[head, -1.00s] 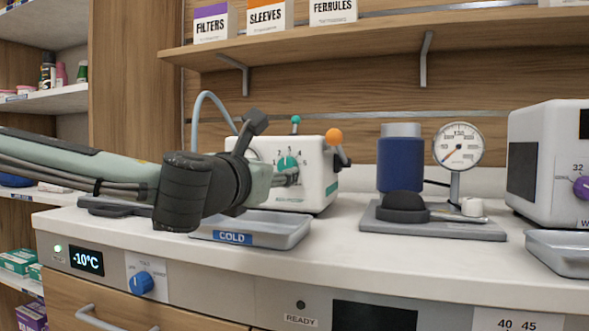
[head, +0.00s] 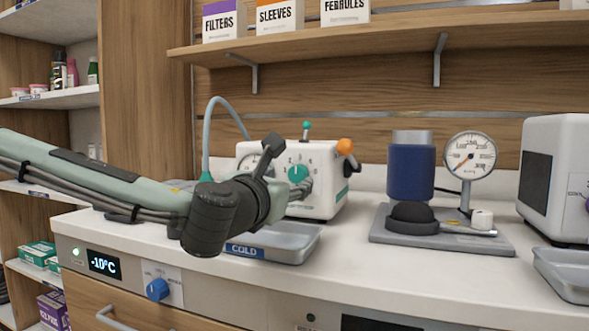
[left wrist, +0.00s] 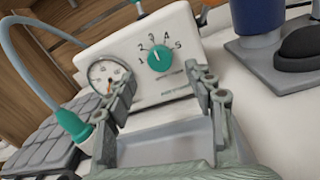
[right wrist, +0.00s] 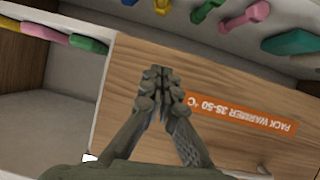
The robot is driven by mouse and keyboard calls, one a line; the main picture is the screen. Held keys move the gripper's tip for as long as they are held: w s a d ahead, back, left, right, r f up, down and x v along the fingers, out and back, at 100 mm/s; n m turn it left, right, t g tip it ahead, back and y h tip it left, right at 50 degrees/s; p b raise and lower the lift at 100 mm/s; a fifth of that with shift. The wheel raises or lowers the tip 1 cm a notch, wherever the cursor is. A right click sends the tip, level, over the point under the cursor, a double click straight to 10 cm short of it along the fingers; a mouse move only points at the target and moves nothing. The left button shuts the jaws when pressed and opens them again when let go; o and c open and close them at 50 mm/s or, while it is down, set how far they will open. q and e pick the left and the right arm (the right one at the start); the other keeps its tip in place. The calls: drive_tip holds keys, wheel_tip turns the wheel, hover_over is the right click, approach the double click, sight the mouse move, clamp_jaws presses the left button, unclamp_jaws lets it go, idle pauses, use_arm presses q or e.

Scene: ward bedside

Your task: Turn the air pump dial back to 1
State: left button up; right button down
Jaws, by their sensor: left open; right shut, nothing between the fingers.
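The air pump is a white box (head: 325,202) on the counter, with a round gauge and a green dial (head: 298,174) marked 1 to 5. In the left wrist view the dial (left wrist: 160,58) shows whole; its white mark appears to point up and left, near 2, but is small. My left gripper (head: 303,187) is in front of the pump, just below the dial in the head view. In the left wrist view it is open (left wrist: 160,82), with the dial beyond the gap and nothing held. My right gripper (right wrist: 160,80) is shut and empty, away from the pump.
A grey tray (head: 308,244) labelled COLD lies in front of the pump. An orange-knobbed lever (head: 345,146) and a teal-tipped toggle (head: 307,126) stick out of the pump. To the right stands a grey base (head: 385,232) with a blue cylinder and pressure gauge.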

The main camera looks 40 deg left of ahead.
sight(296, 175)
use_arm(q)
drive_tip(key=p+x, duration=0.4)
drive_tip(key=p, duration=0.1)
drive_tip(key=shift+w+a, duration=0.1)
drive_tip(key=shift+w, duration=0.3)
drive_tip(key=shift+w+a, duration=0.15)
drive_tip(key=shift+w, duration=0.35)
use_arm(e)
drive_tip(key=s+d+f+m+g+h, duration=0.1)
drive_tip(key=s+d+f+g+h, duration=0.3)
drive_tip(key=s+d+f+g, duration=0.5)
drive_tip(key=shift+s+d+f+g, duration=0.3)
drive_tip(key=shift+s+d+f, duration=1.05)
drive_tip(key=shift+s, duration=1.05)
use_arm(q)
drive_tip(key=c, duration=1.2)
